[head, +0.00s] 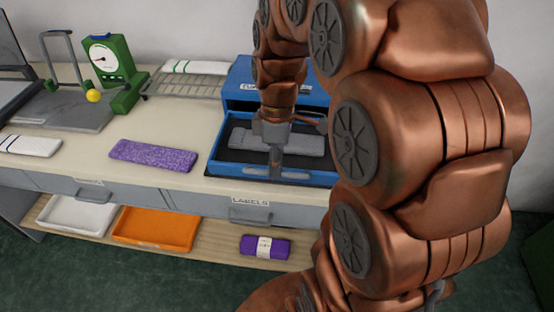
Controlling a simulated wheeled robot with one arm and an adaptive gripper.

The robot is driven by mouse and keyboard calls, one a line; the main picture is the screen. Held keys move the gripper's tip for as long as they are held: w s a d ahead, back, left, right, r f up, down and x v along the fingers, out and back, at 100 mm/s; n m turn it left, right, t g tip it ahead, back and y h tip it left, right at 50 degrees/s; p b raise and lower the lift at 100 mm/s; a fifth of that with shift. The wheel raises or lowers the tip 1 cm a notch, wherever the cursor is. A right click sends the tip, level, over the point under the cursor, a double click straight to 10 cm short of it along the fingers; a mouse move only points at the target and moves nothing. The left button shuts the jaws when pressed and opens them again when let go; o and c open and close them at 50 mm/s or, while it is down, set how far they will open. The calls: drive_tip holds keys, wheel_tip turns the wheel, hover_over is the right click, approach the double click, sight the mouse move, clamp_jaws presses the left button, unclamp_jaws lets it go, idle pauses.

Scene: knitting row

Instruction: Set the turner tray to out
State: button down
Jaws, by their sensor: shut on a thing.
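The turner is a blue box (238,82) at the back right of the bench, with a partly hidden label on its front. Its blue-rimmed tray (213,160) extends out from the box toward the bench's front edge. A grey folded knit piece (240,139) lies on the tray's dark floor. My gripper (268,172) points down over the tray's front and is shut at a grey bar there, which looks like the tray's handle. My arm hides the right part of the box and tray.
A purple folded knit (153,156) and a white one (28,145) lie on the bench (75,151). A wire rack (187,87) and green scale (112,65) stand behind. Below are a labelled drawer (222,206), white tray (78,214), orange tray (155,228) and purple bundle (252,245).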

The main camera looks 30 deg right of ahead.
drive_tip(key=shift+s+a, duration=0.15)
drive_tip(key=c, duration=1.2)
unclamp_jaws()
drive_tip(key=shift+w+d+r, duration=0.25)
drive_tip(key=shift+w+r, duration=0.05)
drive_tip(key=shift+r, duration=1.65)
drive_tip(key=shift+w+d+r, duration=0.25)
drive_tip(key=shift+w+r, duration=0.05)
drive_tip(key=shift+r, duration=1.7)
drive_tip(key=shift+w+d+r, duration=0.25)
drive_tip(key=shift+w+r, duration=0.05)
drive_tip(key=shift+r, duration=1.65)
drive_tip(key=s+a+f+m+p, duration=0.1)
drive_tip(key=s+a+f+m, duration=0.2)
drive_tip(key=s, duration=0.2)
drive_tip(key=s+a+f+m+h+p, duration=0.1)
drive_tip(key=s+a+f+m, duration=0.1)
drive_tip(key=s, duration=0.4)
drive_tip(key=s+a+f+m+p, duration=0.2)
drive_tip(key=s+a+f+m, duration=0.1)
drive_tip(key=s+m, duration=0.2)
drive_tip(key=shift+s+a+f, duration=0.2)
drive_tip(key=shift+a+f, duration=0.1)
